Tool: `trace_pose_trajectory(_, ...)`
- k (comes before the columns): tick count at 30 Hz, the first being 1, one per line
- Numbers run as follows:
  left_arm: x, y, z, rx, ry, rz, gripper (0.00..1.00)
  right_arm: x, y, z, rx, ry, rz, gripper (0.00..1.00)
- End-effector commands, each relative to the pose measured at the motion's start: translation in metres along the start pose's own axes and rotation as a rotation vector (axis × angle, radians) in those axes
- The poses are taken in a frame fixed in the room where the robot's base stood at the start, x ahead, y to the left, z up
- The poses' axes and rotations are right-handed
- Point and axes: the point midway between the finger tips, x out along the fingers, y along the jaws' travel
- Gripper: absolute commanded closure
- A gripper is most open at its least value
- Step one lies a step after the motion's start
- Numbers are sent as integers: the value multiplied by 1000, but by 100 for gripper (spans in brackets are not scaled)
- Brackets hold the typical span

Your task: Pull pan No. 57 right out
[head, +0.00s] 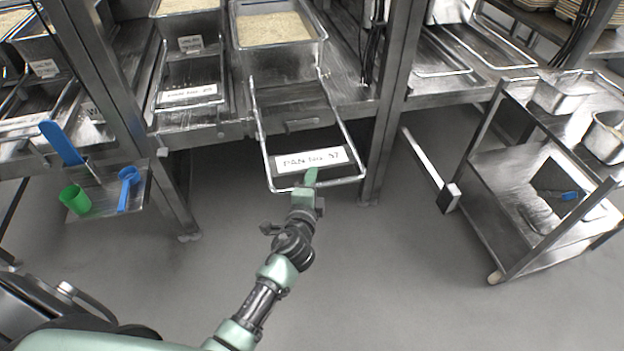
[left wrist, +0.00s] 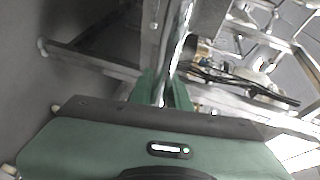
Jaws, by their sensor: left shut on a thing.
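Pan No. 57 (head: 322,55) is a steel pan with pale rice inside, at the top middle of the head view. A wire frame with a bare front rail (head: 345,181) sticks out from the shelf edge over the floor. The label "PAN No. 57" (head: 311,159) lies near its front. My left gripper (head: 310,177) is shut on the front rail. In the left wrist view its green fingers (left wrist: 165,92) clasp the shiny metal bar (left wrist: 180,35). The fingertips are partly hidden behind the bar and gripper body. My right gripper is not in view.
A steel shelf post (head: 392,110) stands just right of the frame. A side tray (head: 108,190) holds a green cup (head: 75,199) and blue scoops at left. A steel cart (head: 490,215) stands at right. The floor (head: 375,270) between is clear.

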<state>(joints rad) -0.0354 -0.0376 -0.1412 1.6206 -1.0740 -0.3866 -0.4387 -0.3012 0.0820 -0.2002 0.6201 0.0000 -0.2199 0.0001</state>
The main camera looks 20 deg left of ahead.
Motion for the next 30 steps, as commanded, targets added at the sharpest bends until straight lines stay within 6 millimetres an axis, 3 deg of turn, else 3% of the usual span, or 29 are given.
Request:
trace_pose_trajectory(1, -3, 10, -2, -5, 2, 18, 100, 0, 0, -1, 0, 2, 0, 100)
trace_pose_trajectory(10, -3, 11, -3, -7, 3, 20, 100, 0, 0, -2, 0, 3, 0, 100)
trace_pose_trajectory(11, -3, 11, -3, -7, 3, 20, 74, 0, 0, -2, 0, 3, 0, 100)
trace_pose_trajectory(12, -3, 11, -3, -6, 3, 20, 64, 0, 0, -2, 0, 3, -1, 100)
trace_pose_trajectory(23, -4, 5, -2, -3, 1, 10, 64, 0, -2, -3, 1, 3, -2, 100)
trace_pose_trajectory(30, -40, 7, -2, -5, 1, 13, 64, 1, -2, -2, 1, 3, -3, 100)
